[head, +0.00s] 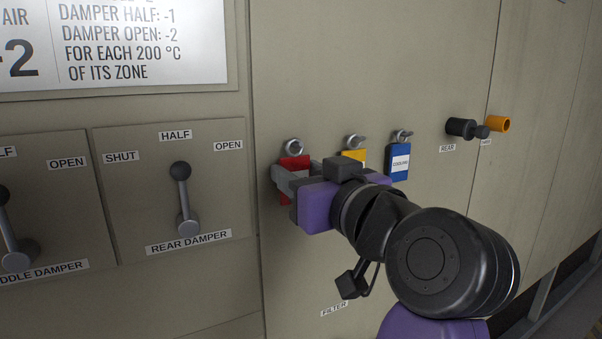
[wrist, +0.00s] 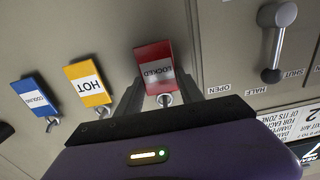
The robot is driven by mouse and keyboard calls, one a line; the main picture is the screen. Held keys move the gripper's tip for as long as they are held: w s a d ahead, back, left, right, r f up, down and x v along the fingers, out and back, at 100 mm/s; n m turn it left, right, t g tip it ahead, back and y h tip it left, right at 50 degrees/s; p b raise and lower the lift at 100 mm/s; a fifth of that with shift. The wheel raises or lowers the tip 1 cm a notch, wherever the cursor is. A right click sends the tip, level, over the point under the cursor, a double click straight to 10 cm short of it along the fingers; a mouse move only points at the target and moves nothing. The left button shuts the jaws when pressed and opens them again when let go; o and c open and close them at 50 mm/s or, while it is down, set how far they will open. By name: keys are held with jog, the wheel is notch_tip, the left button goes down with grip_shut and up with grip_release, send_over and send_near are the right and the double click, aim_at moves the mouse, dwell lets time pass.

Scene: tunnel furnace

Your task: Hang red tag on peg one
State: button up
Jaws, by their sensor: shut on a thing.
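The red tag (head: 294,163), marked LOCKED, is upright at the leftmost peg position on the furnace panel. My gripper (head: 295,181) is shut on it, with one finger on each side of its body. The red tag (wrist: 154,62) also shows between the fingers of my gripper (wrist: 157,90) in the wrist view, which is upside down. Its metal ring (head: 293,146) sits at the leftmost peg; I cannot tell whether the ring is around the peg or just in front of it. Any peg number labels are hidden.
A yellow HOT tag (wrist: 87,84) and a blue COOLING tag (head: 399,163) hang on pegs to the right in the head view. The rear damper lever (head: 183,200) is to the left.

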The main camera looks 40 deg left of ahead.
jog(key=shift+r, duration=0.1)
dwell(0.3)
jog(key=o, duration=1.4)
